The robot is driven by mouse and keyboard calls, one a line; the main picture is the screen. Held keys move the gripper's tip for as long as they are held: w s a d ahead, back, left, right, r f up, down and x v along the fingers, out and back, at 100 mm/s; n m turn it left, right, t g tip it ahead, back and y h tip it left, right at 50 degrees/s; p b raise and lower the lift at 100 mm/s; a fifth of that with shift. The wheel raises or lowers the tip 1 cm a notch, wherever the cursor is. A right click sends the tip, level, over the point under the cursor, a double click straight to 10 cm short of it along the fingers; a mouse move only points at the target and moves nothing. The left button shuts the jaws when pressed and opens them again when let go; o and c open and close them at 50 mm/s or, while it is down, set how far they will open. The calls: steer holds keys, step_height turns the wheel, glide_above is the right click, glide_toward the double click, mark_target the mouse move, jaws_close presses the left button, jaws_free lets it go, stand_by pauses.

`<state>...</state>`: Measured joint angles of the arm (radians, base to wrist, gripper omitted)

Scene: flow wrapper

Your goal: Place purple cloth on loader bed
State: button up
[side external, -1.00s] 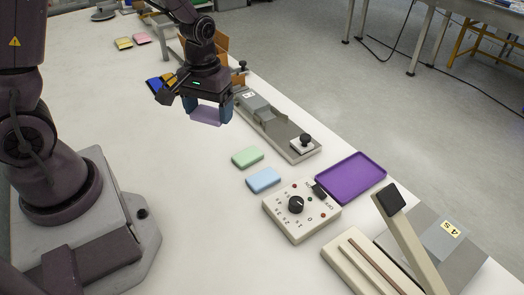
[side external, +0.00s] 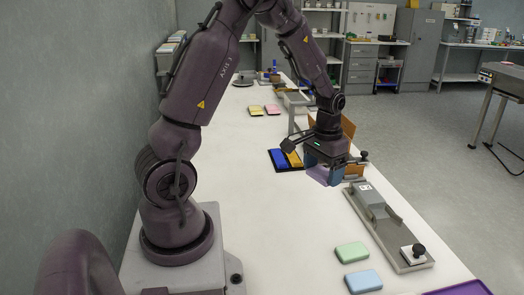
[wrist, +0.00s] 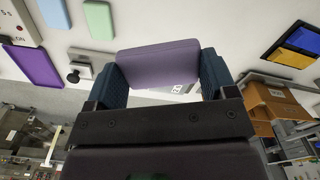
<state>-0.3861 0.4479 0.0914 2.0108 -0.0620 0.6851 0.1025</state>
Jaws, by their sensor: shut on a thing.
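My gripper (side external: 323,171) is shut on the purple cloth (side external: 319,178), a pale lilac pad. In the wrist view the cloth (wrist: 158,54) spans between the two blue fingers, which press on its ends. The cloth is held above the white table, left of the far end of a long grey metal fixture, which looks like the loader bed (side external: 392,234). The fixture has a grey block at its far end and a black knob at its near end. In the wrist view the cloth hides most of the fixture; a bit of it shows behind the cloth's lower edge.
A green pad (side external: 352,252) and a blue pad (side external: 363,281) lie left of the fixture's near end. A dark tray (side external: 273,153) with blue and yellow pieces lies left of my gripper. Brown boards (side external: 347,127) stand behind it. A purple tray (side external: 463,289) is at the lower right.

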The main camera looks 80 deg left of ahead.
steer(key=s+a+f+m, duration=0.1)
steer(key=s+a+f, duration=0.1)
steer(key=s+a, duration=0.65)
steer(key=s+a+f, duration=0.1)
steer(key=s+a, duration=0.5)
steer(key=a, duration=0.6)
steer(key=m, duration=0.4)
glide_above(266, 166)
steer(key=d, duration=0.1)
steer(key=f, duration=0.8)
steer(key=shift+s+f, duration=0.35)
steer(key=shift+f, duration=0.05)
steer(key=shift+w+a+f, duration=0.25)
steer(key=shift+a+f, duration=0.15)
steer(key=shift+f, duration=1.65)
steer(key=shift+f, duration=0.1)
